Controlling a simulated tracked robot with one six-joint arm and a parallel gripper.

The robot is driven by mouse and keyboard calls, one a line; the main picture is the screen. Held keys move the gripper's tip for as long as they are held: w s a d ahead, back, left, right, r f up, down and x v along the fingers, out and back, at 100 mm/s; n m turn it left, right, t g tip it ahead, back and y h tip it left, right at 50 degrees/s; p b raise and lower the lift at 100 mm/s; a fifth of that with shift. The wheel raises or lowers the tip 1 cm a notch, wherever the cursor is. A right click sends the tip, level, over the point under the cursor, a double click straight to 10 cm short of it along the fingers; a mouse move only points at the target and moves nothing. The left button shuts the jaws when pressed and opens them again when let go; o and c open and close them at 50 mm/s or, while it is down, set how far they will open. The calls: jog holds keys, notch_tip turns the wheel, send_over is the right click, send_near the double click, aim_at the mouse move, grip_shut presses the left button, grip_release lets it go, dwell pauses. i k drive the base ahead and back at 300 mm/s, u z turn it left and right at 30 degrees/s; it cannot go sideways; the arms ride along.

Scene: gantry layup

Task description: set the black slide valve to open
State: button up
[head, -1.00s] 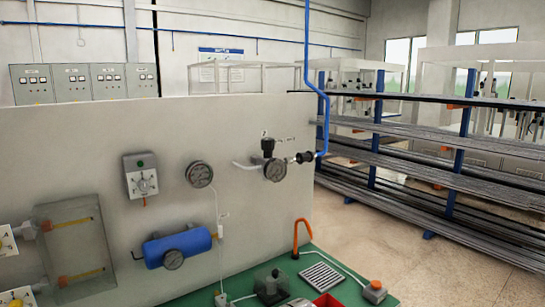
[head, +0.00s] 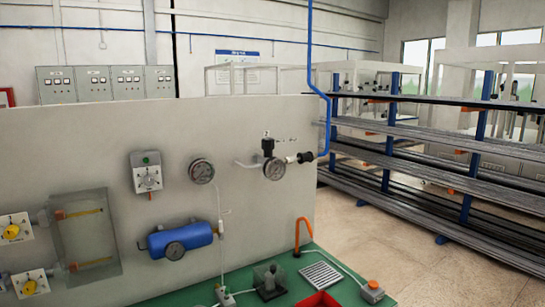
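A black ribbed sleeve (head: 306,157) sits on the line at the right end of the pale panel, where the blue pipe (head: 327,120) comes down and bends in. It looks like the black slide valve, but it is too small to tell its setting. To its left is a regulator with a black knob (head: 267,146) and a round gauge (head: 274,169). My gripper is not in view.
The panel (head: 90,135) also carries a grey switch box (head: 146,172), another gauge (head: 202,171), a blue tank (head: 181,240) and yellow-knobbed boxes (head: 14,231). A green bench top (head: 205,297) with a red tray (head: 318,299) lies below. Racks (head: 430,150) stand right; floor between is clear.

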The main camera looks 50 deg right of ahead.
aim_at(309, 156)
jog(key=u, duration=1.4)
jog(key=k, duration=1.1)
jog(key=z, duration=1.9)
